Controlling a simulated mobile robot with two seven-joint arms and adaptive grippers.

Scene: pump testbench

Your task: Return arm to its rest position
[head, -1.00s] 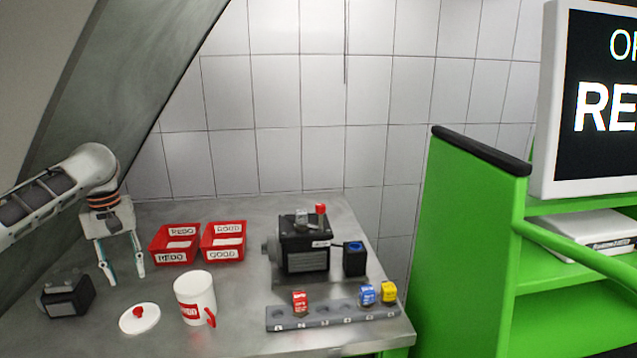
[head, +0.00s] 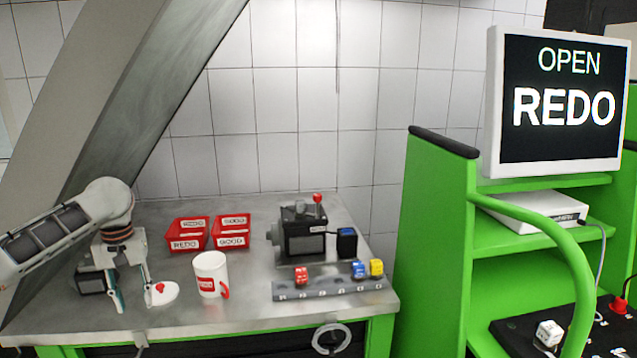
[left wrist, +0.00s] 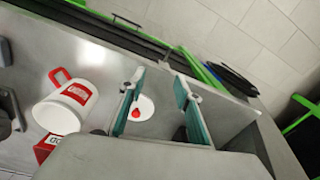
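My left arm comes in from the left in the head view. Its left gripper (head: 133,298) points down over the left part of the metal table, fingers apart and empty. A white lid with a red knob (head: 164,296) lies just right of the fingers. In the left wrist view the fingers of the left gripper (left wrist: 159,82) are spread, with the lid (left wrist: 142,107) seen between them. A dark block (head: 92,281) is partly hidden behind the gripper. My right gripper is in neither view.
Right of the lid stand a white mug (head: 208,273), red REDO (head: 187,245) and GOOD (head: 231,241) bins, a dark pump (head: 303,244) and a grey rack (head: 325,288) with small coloured blocks. A screen (head: 560,105) reads OPEN REDO above a green shelf unit (head: 430,230).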

